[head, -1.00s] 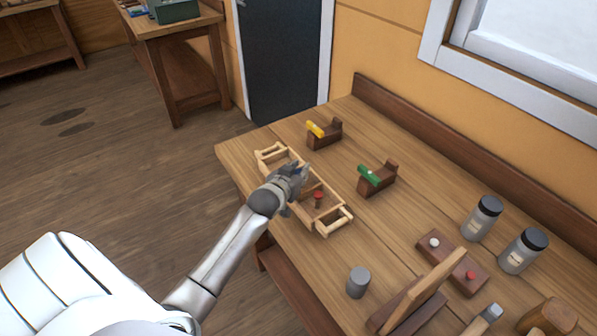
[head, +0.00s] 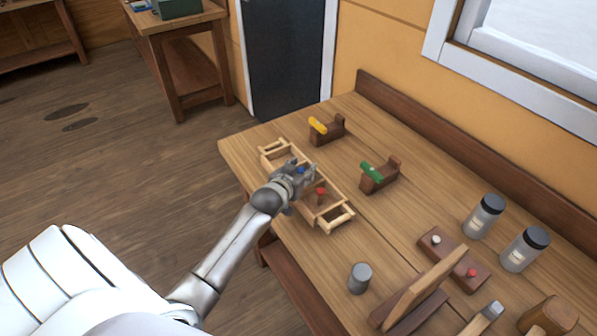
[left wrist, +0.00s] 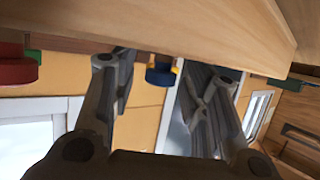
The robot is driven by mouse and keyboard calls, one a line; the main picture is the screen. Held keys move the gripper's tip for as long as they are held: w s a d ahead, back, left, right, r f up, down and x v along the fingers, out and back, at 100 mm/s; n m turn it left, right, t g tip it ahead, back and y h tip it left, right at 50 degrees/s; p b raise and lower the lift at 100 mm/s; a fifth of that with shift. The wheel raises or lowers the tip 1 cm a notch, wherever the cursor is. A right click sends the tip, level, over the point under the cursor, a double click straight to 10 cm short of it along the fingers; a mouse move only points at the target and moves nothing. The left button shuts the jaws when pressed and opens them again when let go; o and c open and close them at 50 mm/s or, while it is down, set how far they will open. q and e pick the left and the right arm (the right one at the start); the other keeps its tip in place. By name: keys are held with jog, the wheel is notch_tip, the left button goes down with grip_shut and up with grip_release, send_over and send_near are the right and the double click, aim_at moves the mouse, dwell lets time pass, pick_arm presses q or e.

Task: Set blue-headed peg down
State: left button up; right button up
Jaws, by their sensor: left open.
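The blue-headed peg (head: 300,170) stands in the light wooden tray (head: 333,216), with only its blue head clearly in sight. My left gripper (head: 303,176) is over the tray at the blue head. In the left wrist view its two fingers (left wrist: 165,85) are apart, and the blue head (left wrist: 160,74) shows in the gap between them. I cannot tell whether a finger touches it. The peg's lower part is hidden. A red-headed peg (head: 320,193) stands in the tray just right of the gripper. My right gripper is not in view.
Brown cradles behind the tray hold a yellow piece (head: 318,126) and a green piece (head: 371,172). A brown block with white and red knobs (head: 452,257), a grey cylinder (head: 360,278) and two dark-lidded jars (head: 484,217) stand to the right. Bare tabletop lies between.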

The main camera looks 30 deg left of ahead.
pick_arm(q)
jog(key=b+v, duration=0.1)
jog(key=v, duration=1.1)
jog(key=shift+r, duration=0.1)
